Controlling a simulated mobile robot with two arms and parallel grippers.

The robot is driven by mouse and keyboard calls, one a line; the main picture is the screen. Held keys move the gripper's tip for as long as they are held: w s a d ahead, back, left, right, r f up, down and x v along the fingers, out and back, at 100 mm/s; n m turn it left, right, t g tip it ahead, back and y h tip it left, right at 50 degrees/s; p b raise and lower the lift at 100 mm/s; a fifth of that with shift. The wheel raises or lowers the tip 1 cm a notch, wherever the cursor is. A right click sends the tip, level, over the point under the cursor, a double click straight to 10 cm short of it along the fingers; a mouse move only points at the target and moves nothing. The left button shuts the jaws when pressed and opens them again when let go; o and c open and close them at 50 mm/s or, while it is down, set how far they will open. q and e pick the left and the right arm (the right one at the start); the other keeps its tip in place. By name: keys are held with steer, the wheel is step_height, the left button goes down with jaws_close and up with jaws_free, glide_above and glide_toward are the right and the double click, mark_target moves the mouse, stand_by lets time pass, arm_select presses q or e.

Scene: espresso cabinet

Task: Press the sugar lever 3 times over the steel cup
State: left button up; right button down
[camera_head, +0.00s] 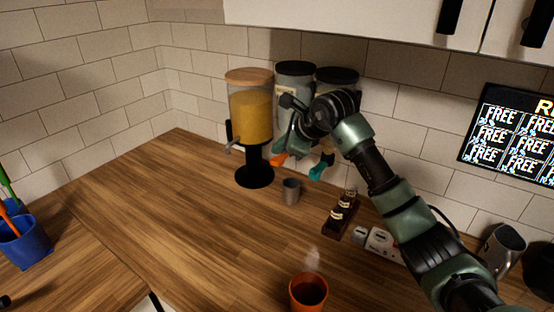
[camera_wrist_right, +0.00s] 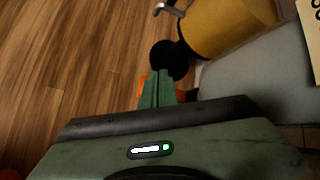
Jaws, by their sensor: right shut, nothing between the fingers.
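The small steel cup (camera_head: 291,190) stands upright on the counter, below and slightly right of an orange lever (camera_head: 279,160). This lever is at the left grey canister (camera_head: 296,75), which bears a label I cannot read. A teal lever (camera_head: 322,168) is at the right grey canister (camera_head: 338,76). My right gripper (camera_head: 288,147) is shut and empty, just above or against the orange lever; contact is unclear. In the right wrist view its closed fingers (camera_wrist_right: 157,75) cover most of the orange lever (camera_wrist_right: 143,87). My left gripper is out of view.
A dispenser with yellow contents (camera_head: 252,115) stands left of the canisters. An orange steaming cup (camera_head: 308,292), a brown rack (camera_head: 341,215), a white box (camera_head: 383,243) and a steel pitcher (camera_head: 502,250) stand right. A blue bin (camera_head: 25,245) is at left.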

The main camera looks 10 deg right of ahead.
mark_target(277, 158)
stand_by(0.5)
steer(key=shift+f+b, duration=0.4)
steer(key=shift+f, duration=0.05)
steer(key=shift+f+b, duration=0.9)
steer(key=shift+f, duration=0.35)
stand_by(1.0)
steer(key=shift+r, duration=0.15)
steer(key=shift+r+p, duration=0.85)
steer(key=shift+r, duration=0.7)
steer(key=shift+r+p, duration=1.4)
steer(key=shift+r, duration=1.1)
